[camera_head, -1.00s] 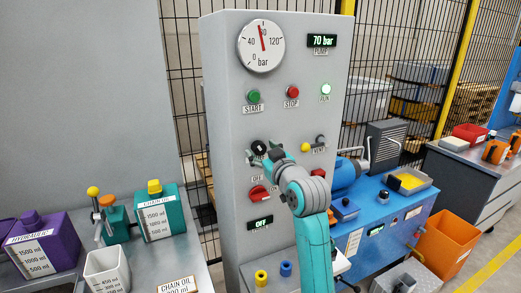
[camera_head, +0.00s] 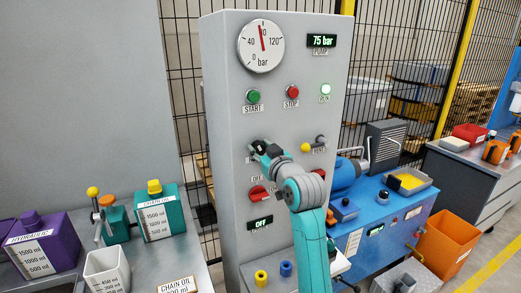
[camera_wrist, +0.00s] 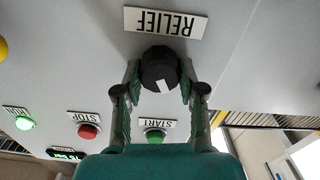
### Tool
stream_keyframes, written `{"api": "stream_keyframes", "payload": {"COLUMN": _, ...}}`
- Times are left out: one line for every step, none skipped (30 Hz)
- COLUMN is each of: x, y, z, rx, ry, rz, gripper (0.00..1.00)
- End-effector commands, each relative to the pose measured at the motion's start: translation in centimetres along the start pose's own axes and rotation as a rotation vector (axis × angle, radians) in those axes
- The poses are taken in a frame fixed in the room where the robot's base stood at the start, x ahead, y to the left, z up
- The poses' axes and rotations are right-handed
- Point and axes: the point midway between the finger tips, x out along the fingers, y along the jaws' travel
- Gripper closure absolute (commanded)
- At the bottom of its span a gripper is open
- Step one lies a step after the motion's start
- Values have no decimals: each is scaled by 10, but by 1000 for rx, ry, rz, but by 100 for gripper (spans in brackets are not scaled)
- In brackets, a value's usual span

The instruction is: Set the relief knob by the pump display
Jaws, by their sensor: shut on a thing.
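The relief knob (camera_wrist: 160,68) is black with a white mark and sits by the upside-down RELIEF label (camera_wrist: 165,22) in the wrist view. My gripper (camera_wrist: 160,82) is shut on it, one finger on each side. In the head view my gripper (camera_head: 262,150) is at the panel below START and hides most of the knob. The pump display (camera_head: 322,41) at the top right of the panel reads 75 bar in green. The round gauge (camera_head: 261,46) has a red needle pointing almost straight up, a little left.
The grey panel also carries a green START button (camera_head: 253,97), a red STOP button (camera_head: 292,91), a lit green lamp (camera_head: 325,89), a yellow-tipped lever (camera_head: 306,147) and a red switch (camera_head: 259,194). Oil containers (camera_head: 157,215) stand on the left bench.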

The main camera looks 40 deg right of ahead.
Motion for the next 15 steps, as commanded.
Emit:
{"api": "stream_keyframes", "payload": {"x": 0, "y": 0, "z": 0, "rx": 38, "ry": 0, "rz": 0, "gripper": 95}}
{"api": "stream_keyframes", "payload": {"x": 0, "y": 0, "z": 0, "rx": 66, "ry": 0, "rz": 0, "gripper": 95}}
{"api": "stream_keyframes", "payload": {"x": 0, "y": 1, "z": 0, "rx": 104, "ry": -1, "rz": 0, "gripper": 95}}
{"api": "stream_keyframes", "payload": {"x": 0, "y": 1, "z": 0, "rx": 132, "ry": -1, "rz": 0, "gripper": 95}}
{"api": "stream_keyframes", "payload": {"x": 0, "y": 1, "z": 0, "rx": 159, "ry": -1, "rz": 0, "gripper": 95}}
{"api": "stream_keyframes", "payload": {"x": 0, "y": 1, "z": 0, "rx": 193, "ry": -1, "rz": 0, "gripper": 95}}
{"api": "stream_keyframes", "payload": {"x": 0, "y": 1, "z": 0, "rx": 216, "ry": -1, "rz": 0, "gripper": 95}}
{"api": "stream_keyframes", "payload": {"x": 0, "y": 1, "z": 0, "rx": 236, "ry": -1, "rz": 0, "gripper": 95}}
{"api": "stream_keyframes", "payload": {"x": 0, "y": 1, "z": 0, "rx": 260, "ry": -1, "rz": 0, "gripper": 95}}
{"api": "stream_keyframes", "payload": {"x": 0, "y": 1, "z": 1, "rx": 275, "ry": -1, "rz": 0, "gripper": 95}}
{"api": "stream_keyframes", "payload": {"x": 0, "y": 1, "z": 1, "rx": 287, "ry": -1, "rz": 0, "gripper": 95}}
{"api": "stream_keyframes", "payload": {"x": 0, "y": 2, "z": 1, "rx": 299, "ry": -1, "rz": 0, "gripper": 95}}
{"api": "stream_keyframes", "payload": {"x": 0, "y": 2, "z": 1, "rx": 305, "ry": -1, "rz": 0, "gripper": 95}}
{"api": "stream_keyframes", "payload": {"x": 0, "y": 2, "z": 1, "rx": 309, "ry": -1, "rz": 0, "gripper": 95}}
{"api": "stream_keyframes", "payload": {"x": 0, "y": 2, "z": 1, "rx": 312, "ry": -1, "rz": 0, "gripper": 95}}
